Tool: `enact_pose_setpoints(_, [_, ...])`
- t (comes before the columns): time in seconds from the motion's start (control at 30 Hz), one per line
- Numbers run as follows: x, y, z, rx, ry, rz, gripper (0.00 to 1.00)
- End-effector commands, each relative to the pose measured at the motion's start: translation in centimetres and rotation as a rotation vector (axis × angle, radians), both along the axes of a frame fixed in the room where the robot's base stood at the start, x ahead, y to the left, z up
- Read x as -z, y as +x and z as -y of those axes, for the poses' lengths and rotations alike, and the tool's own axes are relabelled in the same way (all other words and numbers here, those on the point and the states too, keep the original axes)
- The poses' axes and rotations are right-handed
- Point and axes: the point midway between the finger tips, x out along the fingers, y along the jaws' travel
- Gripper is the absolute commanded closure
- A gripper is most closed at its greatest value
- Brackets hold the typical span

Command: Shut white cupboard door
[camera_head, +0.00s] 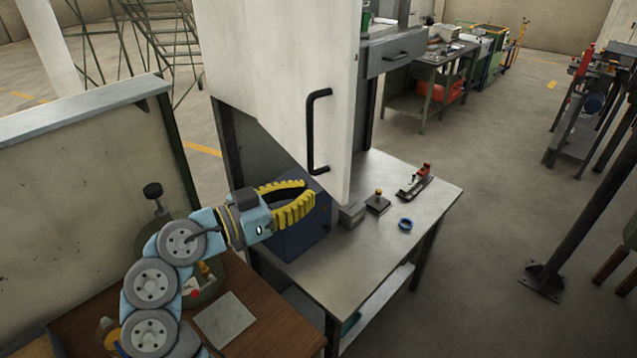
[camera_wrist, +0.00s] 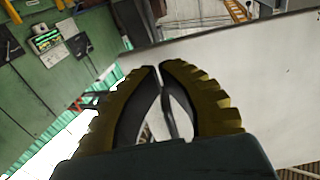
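The white cupboard door (camera_head: 285,70) is a tall pale panel that fills the upper middle of the head view. Its black bar handle (camera_head: 312,130) runs upright near the right edge. How far the door stands open is hard to tell. A pale panel, likely the door, also crosses the wrist view (camera_wrist: 265,75). My gripper (camera_head: 309,189) has yellow ribbed fingers and is below and left of the handle, apart from it, near the door's lower edge. In the wrist view its fingertips (camera_wrist: 158,68) nearly meet. A thin dark bar shows in the gap between the fingers; no grip on it is evident.
A metal-topped table (camera_head: 335,280) below the door bears a blue box (camera_head: 300,238), a blue ring (camera_head: 405,224), a small block with a knob (camera_head: 377,203) and a red-topped tool (camera_head: 418,182). A wooden surface (camera_head: 270,325) lies at the front left.

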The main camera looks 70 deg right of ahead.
Motion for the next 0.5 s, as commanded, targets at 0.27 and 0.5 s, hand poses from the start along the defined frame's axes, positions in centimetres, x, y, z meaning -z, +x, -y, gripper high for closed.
enact_pose_setpoints(0.27, [0.0, -1.5, 2.0, 0.002, 0.004, 0.0, 1.0])
enact_pose_setpoints(0.5, [0.1, -1.8, 2.5, 0.001, 0.001, -0.001, 1.0])
